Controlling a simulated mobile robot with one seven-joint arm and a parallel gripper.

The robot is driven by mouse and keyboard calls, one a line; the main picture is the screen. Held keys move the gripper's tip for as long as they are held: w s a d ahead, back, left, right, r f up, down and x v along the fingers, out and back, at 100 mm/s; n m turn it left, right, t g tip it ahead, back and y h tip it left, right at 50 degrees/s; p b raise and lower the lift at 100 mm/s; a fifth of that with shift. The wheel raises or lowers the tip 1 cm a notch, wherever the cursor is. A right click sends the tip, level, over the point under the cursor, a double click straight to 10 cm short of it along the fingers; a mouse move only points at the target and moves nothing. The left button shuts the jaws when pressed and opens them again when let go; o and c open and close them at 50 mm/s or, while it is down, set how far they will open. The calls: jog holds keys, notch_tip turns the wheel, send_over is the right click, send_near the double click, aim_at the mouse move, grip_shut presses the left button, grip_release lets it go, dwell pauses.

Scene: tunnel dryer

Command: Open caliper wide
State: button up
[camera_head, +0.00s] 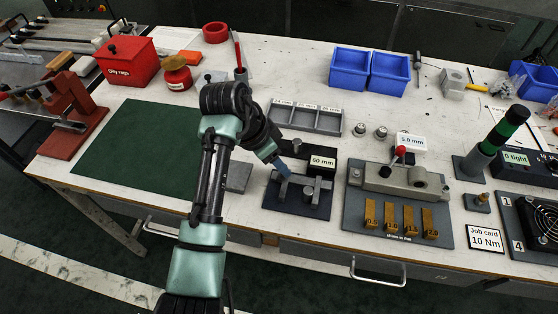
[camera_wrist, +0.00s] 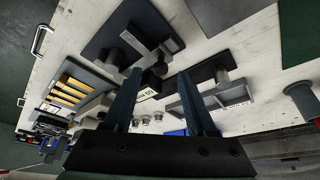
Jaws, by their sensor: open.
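The caliper (camera_head: 308,191) looks like a grey device with upright pieces on a dark base plate, beside a black block labelled 60 mm (camera_head: 322,162). In the wrist view the caliper (camera_wrist: 138,45) lies upper left of centre, with the left finger overlapping its near side. My gripper (camera_head: 283,168) is just above the caliper's left part. In the wrist view my gripper (camera_wrist: 158,76) is open, its two blue fingers wide apart, with nothing clearly held between them. I cannot tell whether a finger touches the caliper. Part of the 60 mm label is hidden there.
A grey compartment tray (camera_head: 306,131) stands behind the caliper. A grey fixture plate (camera_head: 355,224) with several brass gauges is to its right. The green mat (camera_head: 120,157) at left is clear. Red rag bin (camera_head: 128,60) and blue bins (camera_head: 349,70) stand at the back.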

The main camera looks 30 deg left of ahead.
jog(key=v, duration=1.1)
jog(key=shift+p, duration=0.45)
jog(key=shift+r, duration=0.1)
